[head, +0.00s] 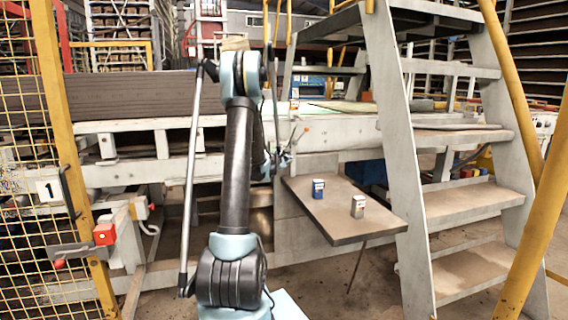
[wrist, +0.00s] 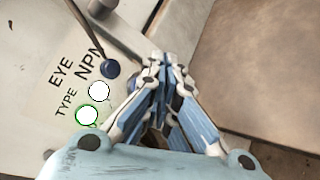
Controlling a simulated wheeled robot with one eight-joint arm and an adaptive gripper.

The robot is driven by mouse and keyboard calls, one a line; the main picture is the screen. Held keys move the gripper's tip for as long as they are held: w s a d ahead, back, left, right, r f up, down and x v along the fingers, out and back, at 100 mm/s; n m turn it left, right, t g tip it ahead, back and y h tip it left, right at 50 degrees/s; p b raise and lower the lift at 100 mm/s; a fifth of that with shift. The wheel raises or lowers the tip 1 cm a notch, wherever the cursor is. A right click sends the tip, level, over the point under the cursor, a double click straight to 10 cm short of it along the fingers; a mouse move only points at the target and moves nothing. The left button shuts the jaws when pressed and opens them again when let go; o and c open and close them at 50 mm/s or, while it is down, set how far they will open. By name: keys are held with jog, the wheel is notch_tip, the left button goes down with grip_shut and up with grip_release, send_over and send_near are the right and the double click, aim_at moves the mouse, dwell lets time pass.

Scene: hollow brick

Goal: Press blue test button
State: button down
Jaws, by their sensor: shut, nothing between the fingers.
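In the wrist view a dark blue round button (wrist: 110,69) sits on a pale panel (wrist: 30,90) beside the printed words "EYE TYPE NPN". A white round spot (wrist: 99,91) and a white spot with a green ring (wrist: 87,115) are below it on the panel. My gripper (wrist: 165,62) has its blue-padded fingers together and empty. Its tips show to the right of the blue button, apart from it in the picture; I cannot tell how far they are from the panel. In the head view my gripper (head: 275,165) is small and partly behind my arm.
Metal stairs (head: 465,205) with yellow rails stand at the right. A yellow mesh fence (head: 25,240) and a red button box (head: 104,234) are at the left.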

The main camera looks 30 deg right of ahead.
jog(key=shift+w+d, duration=0.2)
jog(key=shift+w, duration=0.5)
dwell(0.7)
jog(key=shift+s, duration=0.15)
jog(key=shift+s+a, duration=0.2)
jog(key=shift+s, duration=0.4)
jog(key=shift+s, duration=0.1)
jog(key=s, duration=0.2)
jog(key=s+a, duration=0.1)
jog(key=s, duration=0.1)
jog(key=shift+s+a, duration=0.1)
jog(key=shift+s, duration=0.25)
dwell(0.3)
dwell(0.7)
